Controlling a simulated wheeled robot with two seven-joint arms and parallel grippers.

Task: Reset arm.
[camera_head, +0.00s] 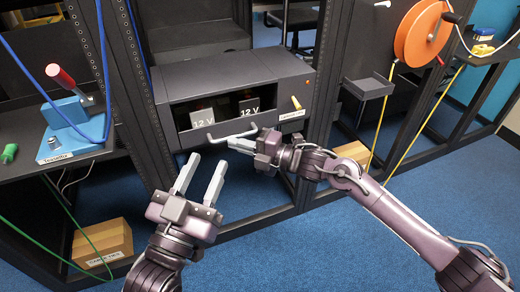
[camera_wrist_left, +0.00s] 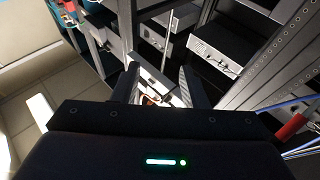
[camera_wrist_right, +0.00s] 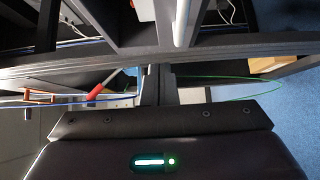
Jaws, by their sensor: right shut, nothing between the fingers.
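My left gripper (camera_head: 201,183) is open and empty, low in front of the console, its fingers pointing up and away. In the left wrist view its two fingers (camera_wrist_left: 160,85) stand apart with nothing held between them. My right gripper (camera_head: 237,142) is shut and empty, its fingertips just in front of the lower edge of the dark console box, close to the box's grey handle (camera_head: 226,130). I cannot tell whether they touch the handle. In the right wrist view its fingers (camera_wrist_right: 158,85) are together.
The dark box (camera_head: 235,85) holds two 12 V blocks (camera_head: 250,107). A blue device with a red-handled lever (camera_head: 72,118) stands on the left shelf. An orange reel (camera_head: 420,35) hangs at right. A carton (camera_head: 103,243) sits low left. Blue floor is clear in front.

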